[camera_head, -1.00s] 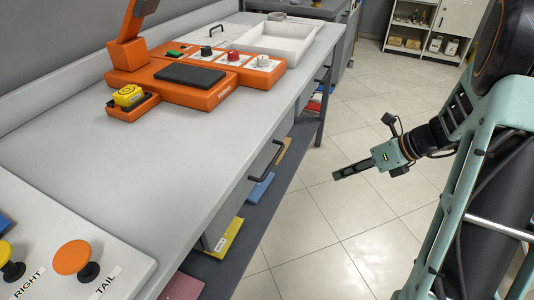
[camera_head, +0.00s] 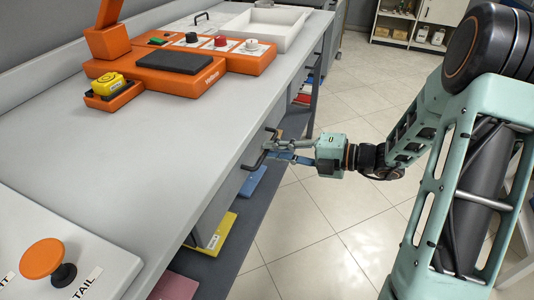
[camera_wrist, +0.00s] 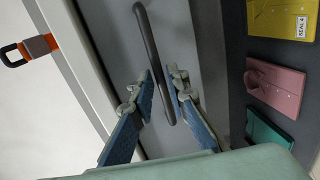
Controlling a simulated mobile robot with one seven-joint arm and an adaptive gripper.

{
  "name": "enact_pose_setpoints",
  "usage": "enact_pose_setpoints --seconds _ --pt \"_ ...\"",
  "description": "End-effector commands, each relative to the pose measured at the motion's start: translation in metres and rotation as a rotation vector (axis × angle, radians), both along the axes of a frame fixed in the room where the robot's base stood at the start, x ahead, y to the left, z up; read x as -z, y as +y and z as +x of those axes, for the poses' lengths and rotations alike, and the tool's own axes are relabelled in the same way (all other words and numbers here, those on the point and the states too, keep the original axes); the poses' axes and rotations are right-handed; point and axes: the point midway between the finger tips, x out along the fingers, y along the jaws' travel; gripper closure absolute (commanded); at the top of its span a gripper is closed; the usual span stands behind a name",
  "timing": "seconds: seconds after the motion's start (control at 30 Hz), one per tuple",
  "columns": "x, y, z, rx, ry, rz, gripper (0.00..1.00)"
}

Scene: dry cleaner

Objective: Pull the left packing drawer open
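The nearer drawer under the grey counter, at left in the picture, has a black bar handle (camera_head: 254,163); its front looks closed. The handle also shows in the wrist view (camera_wrist: 148,42), running across the grey drawer front (camera_wrist: 185,30). My gripper (camera_head: 272,149) is at this handle. In the wrist view its two blue-padded fingers (camera_wrist: 164,98) stand apart, one on each side of the handle's lower end. It is open; I cannot tell whether either finger touches the bar. A second handle (camera_head: 316,68) sits farther along the counter.
The counter top (camera_head: 120,160) carries an orange device (camera_head: 190,75), a white tray (camera_head: 280,25) and a labelled button panel (camera_head: 85,255). A lower shelf holds a yellow folder (camera_head: 215,235), a blue one (camera_head: 253,182) and a pink one (camera_head: 175,287). The tiled floor (camera_head: 330,215) is clear.

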Motion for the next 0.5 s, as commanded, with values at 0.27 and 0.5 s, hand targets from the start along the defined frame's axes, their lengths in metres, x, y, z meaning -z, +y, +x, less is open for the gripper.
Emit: enact_pose_setpoints --seconds 0.27,0.5 --pt "0.004 0.020 0.008 0.000 -0.001 0.000 0.85" --pt "0.004 0.021 0.008 0.001 -0.001 0.000 0.85"
